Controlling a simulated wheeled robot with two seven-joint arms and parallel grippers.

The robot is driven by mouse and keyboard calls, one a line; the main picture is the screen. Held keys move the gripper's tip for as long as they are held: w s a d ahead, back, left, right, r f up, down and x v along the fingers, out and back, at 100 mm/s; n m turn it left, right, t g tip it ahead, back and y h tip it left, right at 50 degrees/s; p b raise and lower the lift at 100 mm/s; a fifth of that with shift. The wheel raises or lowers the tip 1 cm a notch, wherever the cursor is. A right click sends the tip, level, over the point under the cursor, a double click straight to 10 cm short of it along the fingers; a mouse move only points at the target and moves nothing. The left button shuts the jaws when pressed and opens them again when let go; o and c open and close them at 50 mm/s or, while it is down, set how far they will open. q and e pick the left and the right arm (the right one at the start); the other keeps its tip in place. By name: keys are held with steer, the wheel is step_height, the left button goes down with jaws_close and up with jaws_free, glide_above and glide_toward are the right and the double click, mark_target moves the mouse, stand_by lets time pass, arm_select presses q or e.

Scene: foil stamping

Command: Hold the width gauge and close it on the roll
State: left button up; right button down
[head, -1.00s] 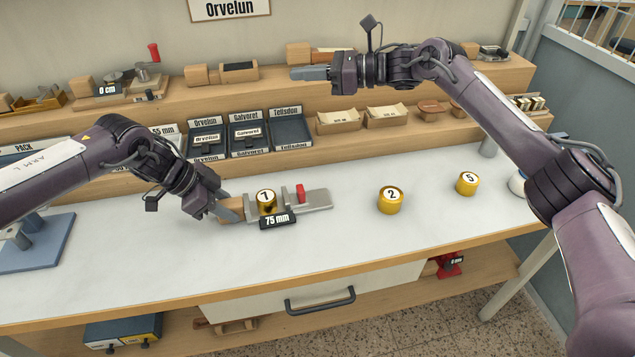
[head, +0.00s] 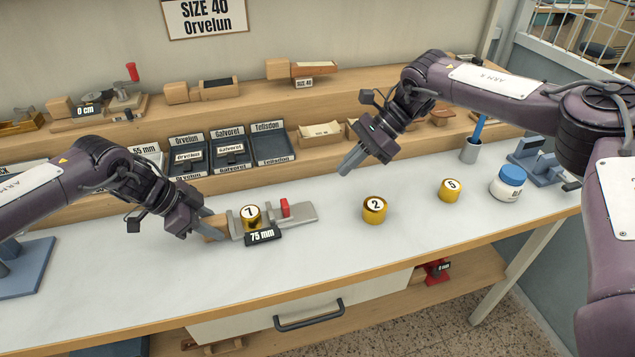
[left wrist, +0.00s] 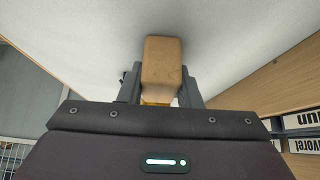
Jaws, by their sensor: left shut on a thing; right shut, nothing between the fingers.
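The width gauge (head: 302,214) lies on the white bench, a grey metal body with a red slider knob (head: 285,207) and a black "75 mm" label. A gold roll (head: 252,222) marked 7 stands in it between the jaws; whether both jaws touch it I cannot tell. My left gripper (head: 216,228) is shut on the gauge's wooden handle (head: 212,226), which also shows between the fingers in the left wrist view (left wrist: 162,70). My right gripper (head: 350,160) is shut and empty, above the bench to the right of the gauge and apart from it.
Gold rolls marked 2 (head: 374,211) and 5 (head: 449,191) stand to the right on the bench. A white jar with a blue lid (head: 508,184) is farther right. Black trays (head: 230,152) line the shelf behind. The bench front is clear.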

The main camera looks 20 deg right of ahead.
steer(key=x, duration=1)
steer(key=shift+a, duration=0.1)
steer(key=shift+a+r, duration=0.2)
steer(key=shift+a, duration=1.55)
